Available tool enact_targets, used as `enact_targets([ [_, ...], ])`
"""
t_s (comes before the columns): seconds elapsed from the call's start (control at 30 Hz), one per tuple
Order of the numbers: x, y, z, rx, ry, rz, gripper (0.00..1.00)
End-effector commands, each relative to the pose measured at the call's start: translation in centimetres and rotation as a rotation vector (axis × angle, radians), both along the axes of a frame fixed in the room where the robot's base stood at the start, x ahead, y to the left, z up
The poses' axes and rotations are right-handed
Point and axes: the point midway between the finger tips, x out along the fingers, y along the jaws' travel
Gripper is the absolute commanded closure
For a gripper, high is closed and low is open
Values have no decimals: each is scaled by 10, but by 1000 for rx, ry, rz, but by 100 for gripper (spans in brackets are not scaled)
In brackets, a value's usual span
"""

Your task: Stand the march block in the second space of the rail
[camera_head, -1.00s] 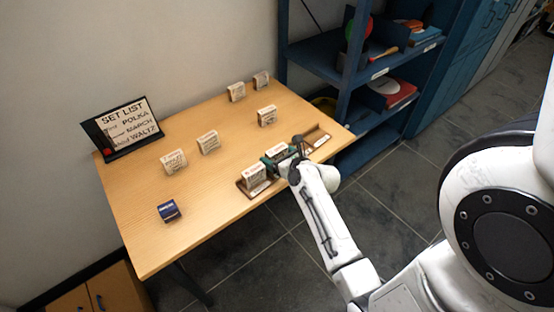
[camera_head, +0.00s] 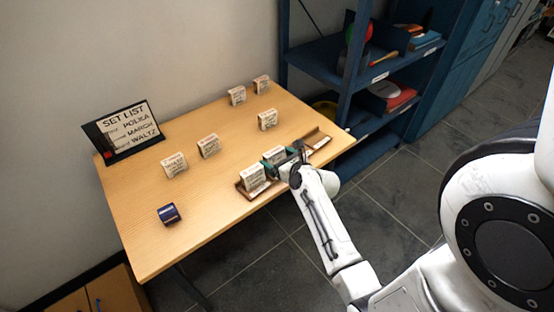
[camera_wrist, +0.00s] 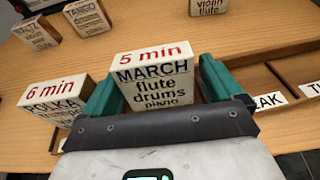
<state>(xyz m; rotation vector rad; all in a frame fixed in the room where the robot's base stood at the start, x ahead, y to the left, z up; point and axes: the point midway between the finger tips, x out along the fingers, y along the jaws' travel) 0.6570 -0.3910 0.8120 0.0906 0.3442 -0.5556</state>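The march block (camera_wrist: 155,78), cream with "5 min" in red on top, stands upright between my gripper's two green fingers in the wrist view. My gripper (camera_wrist: 160,95) appears open around it, with narrow gaps at its sides. In the head view the march block (camera_head: 274,154) and my gripper (camera_head: 280,161) are over the brown rail (camera_head: 316,143). The polka block (camera_wrist: 55,98) stands just left of the march block, at the rail's left end in the head view (camera_head: 252,177). My gripper hides the march block's base, so its seating is unclear.
Empty rail spaces (camera_wrist: 255,85) lie to the right. Waltz (camera_wrist: 36,32) and tango (camera_wrist: 87,16) blocks stand behind, left. Other blocks, a set list sign (camera_head: 128,130) and a blue item (camera_head: 168,213) are on the table (camera_head: 200,235). Shelves (camera_head: 330,65) stand beyond.

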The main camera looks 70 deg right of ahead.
Motion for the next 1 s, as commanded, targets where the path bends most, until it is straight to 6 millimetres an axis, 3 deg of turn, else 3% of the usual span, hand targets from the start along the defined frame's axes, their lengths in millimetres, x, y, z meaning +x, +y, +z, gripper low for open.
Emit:
enact_targets([
  [0.03, -8, 10, -28, 31, 48, 12, 4],
  [0.33, -7, 11, -27, 31, 48, 16, 0],
  [0.5, -7, 12, -13, 32, 48, 18, 0],
  [1.0, -84, 57, 29, 29, 35, 11, 0],
])
